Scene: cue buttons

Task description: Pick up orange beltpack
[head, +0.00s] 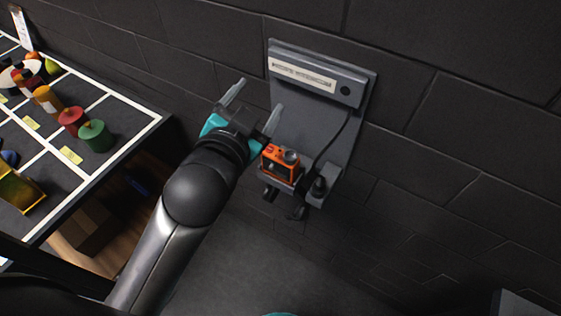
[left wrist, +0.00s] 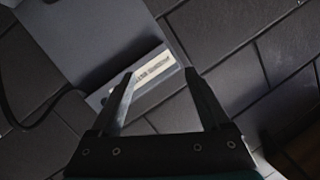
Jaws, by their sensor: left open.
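The orange beltpack (head: 280,165) rests at the lower left of a grey wall-mounted station (head: 298,127) in the head view. It has a dark screen and a round knob on top. My left gripper (head: 251,103) is open and empty, up and to the left of the beltpack and apart from it. In the left wrist view, the open fingers (left wrist: 158,88) point toward the station's labelled top bar (left wrist: 141,84), and the beltpack does not show. My right gripper is not in view; only a small teal piece shows at the bottom edge of the head view.
A dark cable (head: 332,142) runs down the station's right side to a small black part (head: 319,186). A table (head: 146,128) with white lines at the left holds red and green cylinders, a yellow tray and other items. A dark brick wall stands behind the station.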

